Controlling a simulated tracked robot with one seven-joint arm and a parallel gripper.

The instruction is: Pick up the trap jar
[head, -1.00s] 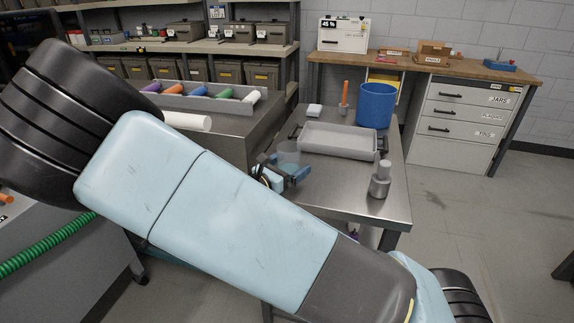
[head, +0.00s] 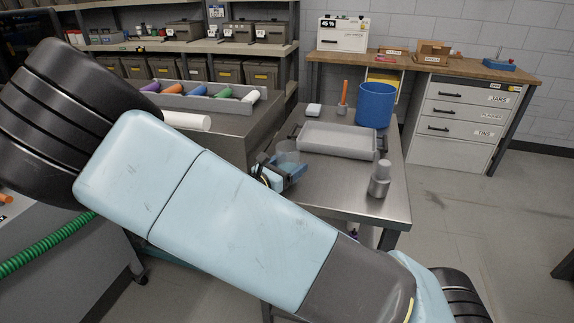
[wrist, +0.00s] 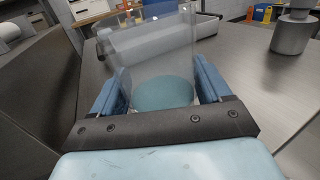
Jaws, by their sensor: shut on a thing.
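The trap jar (head: 288,157) is a clear, see-through jar with a teal bottom, at the left edge of the steel table (head: 345,203) in the head view. In the wrist view the jar (wrist: 155,62) stands between the two blue fingers, with its teal base low between them. My gripper (head: 281,172) is shut on the jar, one finger on each side; it also shows in the wrist view (wrist: 157,92). My arm hides part of the gripper in the head view. I cannot tell whether the jar touches the table.
A grey tray (head: 337,151), a blue bin (head: 375,104) and a metal-grey cylinder with a narrower top (head: 379,181) stand on the table. A rack of coloured rolls (head: 207,103) is on the left bench.

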